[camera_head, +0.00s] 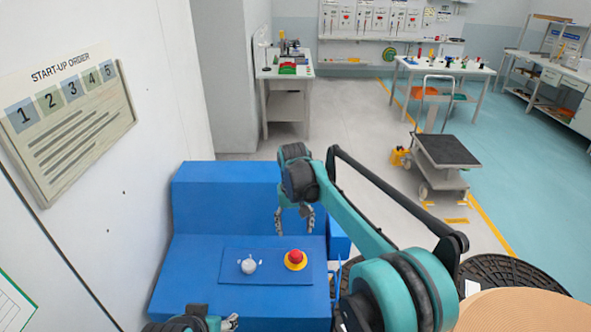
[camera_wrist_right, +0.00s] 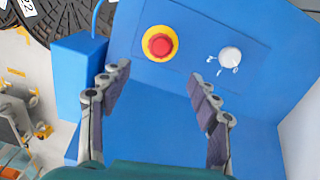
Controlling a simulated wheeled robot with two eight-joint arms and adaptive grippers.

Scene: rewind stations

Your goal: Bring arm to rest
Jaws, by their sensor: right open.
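My right arm (camera_head: 352,220) reaches in from the right over a blue console (camera_head: 215,205). My right gripper (camera_head: 295,218) points down above the console, behind the red button in the head view. In the right wrist view (camera_wrist_right: 157,82) its two fingers are spread with nothing between them. The red button (camera_head: 295,257) on its yellow ring shows clear of the fingers in the wrist view (camera_wrist_right: 160,44). A white knob (camera_head: 249,266) sits beside it, also in the wrist view (camera_wrist_right: 230,57). My left gripper (camera_head: 230,322) is at the bottom edge, mostly cut off.
A white wall with a start-up order board (camera_head: 68,122) stands close on the left. A black-topped cart (camera_head: 446,151) and black reels (camera_head: 508,272) are to the right. A workbench (camera_head: 286,72) stands behind. Open floor lies between console and cart.

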